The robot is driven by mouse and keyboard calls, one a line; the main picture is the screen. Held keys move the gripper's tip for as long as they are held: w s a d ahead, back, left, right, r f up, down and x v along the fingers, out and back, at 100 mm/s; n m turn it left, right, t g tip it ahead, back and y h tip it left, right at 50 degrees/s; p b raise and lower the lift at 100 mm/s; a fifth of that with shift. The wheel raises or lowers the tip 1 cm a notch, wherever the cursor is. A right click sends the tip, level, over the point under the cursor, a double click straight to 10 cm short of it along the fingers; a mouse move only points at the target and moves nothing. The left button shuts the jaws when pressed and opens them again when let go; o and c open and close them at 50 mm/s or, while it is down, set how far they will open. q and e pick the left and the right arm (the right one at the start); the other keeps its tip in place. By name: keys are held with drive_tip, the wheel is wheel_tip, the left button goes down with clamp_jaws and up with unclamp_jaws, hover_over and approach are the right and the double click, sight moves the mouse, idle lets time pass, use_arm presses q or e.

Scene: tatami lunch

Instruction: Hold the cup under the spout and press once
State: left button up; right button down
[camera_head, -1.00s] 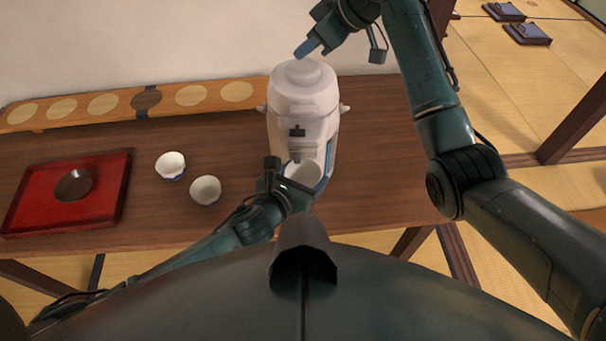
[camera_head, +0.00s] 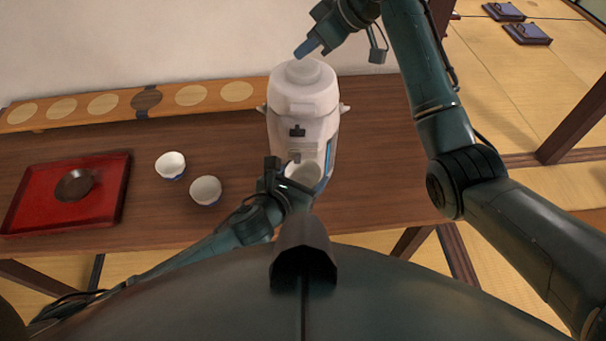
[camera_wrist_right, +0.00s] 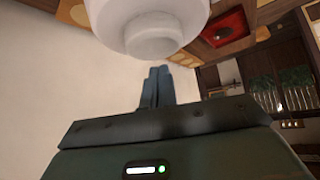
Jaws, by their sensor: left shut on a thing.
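The white dispenser (camera_head: 304,112) stands upright on the table, with a round button on its lid (camera_head: 302,72) and a dark mark and spout on its front. My left gripper (camera_head: 288,178) is shut on a white cup (camera_head: 304,172) low at the dispenser's front, below the spout area. The gripper partly hides the cup, and I cannot see its contents. My right gripper (camera_head: 306,48) is above the lid, apart from it in the picture. In the right wrist view its fingers (camera_wrist_right: 157,86) are together and empty, with the lid's round button (camera_wrist_right: 153,36) just beyond them.
Two white cups (camera_head: 171,165) (camera_head: 206,190) stand on the brown table (camera_head: 385,150) left of the dispenser. A red tray (camera_head: 110,190) with a dark round dish (camera_head: 74,186) lies farther left. A wooden board with round inlays (camera_head: 120,104) runs along the wall. The table right of the dispenser is clear.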

sight(306, 67)
drive_tip(key=shift+f, duration=0.1)
drive_tip(key=shift+s+f, duration=0.1)
drive_tip(key=shift+f, duration=1.85)
drive_tip(key=shift+r, duration=1.9)
drive_tip(key=shift+r, duration=0.1)
idle(0.5)
wheel_tip(306, 67, up, 6)
idle(0.6)
use_arm(q)
drive_tip(key=s, duration=1.3)
idle(1.3)
